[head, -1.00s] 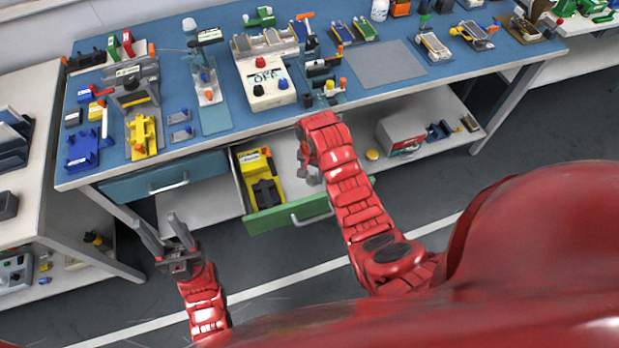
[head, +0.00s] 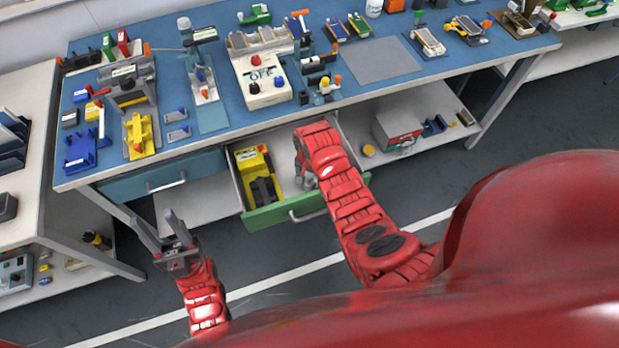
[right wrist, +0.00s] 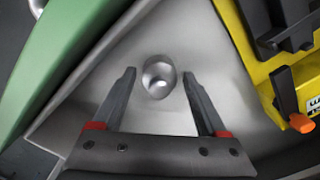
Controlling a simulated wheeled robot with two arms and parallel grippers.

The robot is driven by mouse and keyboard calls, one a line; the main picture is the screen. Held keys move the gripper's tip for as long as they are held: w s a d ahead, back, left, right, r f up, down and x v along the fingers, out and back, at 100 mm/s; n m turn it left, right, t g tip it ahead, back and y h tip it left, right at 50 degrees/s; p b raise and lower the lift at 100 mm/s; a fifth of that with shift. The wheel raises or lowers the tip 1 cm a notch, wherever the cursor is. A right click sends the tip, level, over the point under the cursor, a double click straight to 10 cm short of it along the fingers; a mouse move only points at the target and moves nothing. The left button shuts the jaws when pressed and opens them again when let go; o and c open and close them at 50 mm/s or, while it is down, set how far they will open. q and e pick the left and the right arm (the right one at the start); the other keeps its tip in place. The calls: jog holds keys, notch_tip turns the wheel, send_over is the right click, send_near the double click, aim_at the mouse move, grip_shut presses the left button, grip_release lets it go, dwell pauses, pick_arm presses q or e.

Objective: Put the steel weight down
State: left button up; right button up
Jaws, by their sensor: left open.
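The steel weight (right wrist: 158,78) is a small shiny cylinder in the open green-fronted drawer (head: 285,213). In the right wrist view it stands on the grey drawer floor between the fingertips of my right gripper (right wrist: 158,76). A gap shows between the weight and each finger, so the gripper is open around it. In the head view my right gripper (head: 307,180) is low in the drawer, partly hidden by my right wrist, and the weight cannot be made out clearly there. My left gripper (head: 155,222) is open and empty in front of the bench.
A yellow holder (head: 252,160) with a black part lies in the drawer left of my right gripper; its orange knob (right wrist: 302,123) shows in the right wrist view. The blue bench top (head: 215,150) above is crowded with fixtures. A closed blue drawer (head: 165,178) is to the left.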

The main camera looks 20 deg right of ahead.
aim_at(309, 176)
jog(key=shift+o, duration=0.2)
jog(key=shift+r, duration=0.15)
notch_tip(309, 176, up, 9)
jog(key=shift+w+b, duration=0.1)
jog(key=shift+b, duration=0.25)
notch_tip(309, 176, up, 2)
jog(key=shift+p, duration=0.95)
jog(key=shift+r+p, duration=0.5)
jog(key=shift+r, duration=0.05)
